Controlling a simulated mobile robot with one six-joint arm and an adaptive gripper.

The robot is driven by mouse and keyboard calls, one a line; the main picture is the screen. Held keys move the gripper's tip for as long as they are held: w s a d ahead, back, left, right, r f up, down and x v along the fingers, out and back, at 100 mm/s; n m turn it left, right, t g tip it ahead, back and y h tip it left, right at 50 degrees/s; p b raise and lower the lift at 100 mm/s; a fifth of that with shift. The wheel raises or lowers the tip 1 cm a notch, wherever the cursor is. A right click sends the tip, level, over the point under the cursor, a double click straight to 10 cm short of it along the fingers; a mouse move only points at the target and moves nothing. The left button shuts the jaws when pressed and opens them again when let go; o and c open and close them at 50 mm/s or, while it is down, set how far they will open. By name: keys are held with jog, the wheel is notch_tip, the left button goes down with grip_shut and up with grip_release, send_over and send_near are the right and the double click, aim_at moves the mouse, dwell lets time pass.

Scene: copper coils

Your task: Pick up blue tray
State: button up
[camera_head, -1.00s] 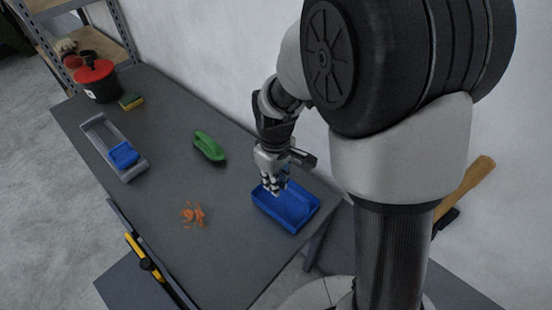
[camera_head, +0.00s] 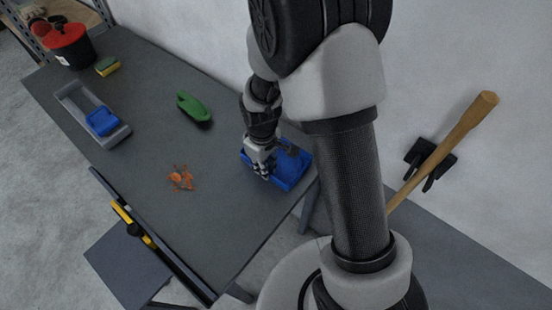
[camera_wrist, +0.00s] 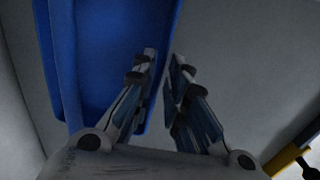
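The blue tray (camera_head: 292,172) sits on the grey table near its right end, partly hidden by my gripper. My gripper (camera_head: 262,174) is down at the tray's left side in the head view. In the wrist view, the blue tray (camera_wrist: 100,55) fills the upper left. The fingertips of my gripper (camera_wrist: 164,62) are close together there, with the tray's side wall between them. One finger is over the inside of the tray and the other is outside. The gripper looks shut on the wall, though the contact itself is hard to see.
Orange copper-like pieces (camera_head: 181,178) lie on the table (camera_head: 140,165) left of the tray. A green brush-like object (camera_head: 193,107), a grey tray with a blue item (camera_head: 102,121), a sponge (camera_head: 107,66) and a red-lidded black bucket (camera_head: 68,46) stand farther back. A wooden-handled tool (camera_head: 445,150) is at right.

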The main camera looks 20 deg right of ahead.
notch_tip(320, 180, down, 3)
jog(key=shift+r+b, duration=0.1)
jog(key=shift+b, duration=0.2)
jog(key=shift+c, duration=0.2)
grip_shut()
jog(key=shift+r, duration=0.15)
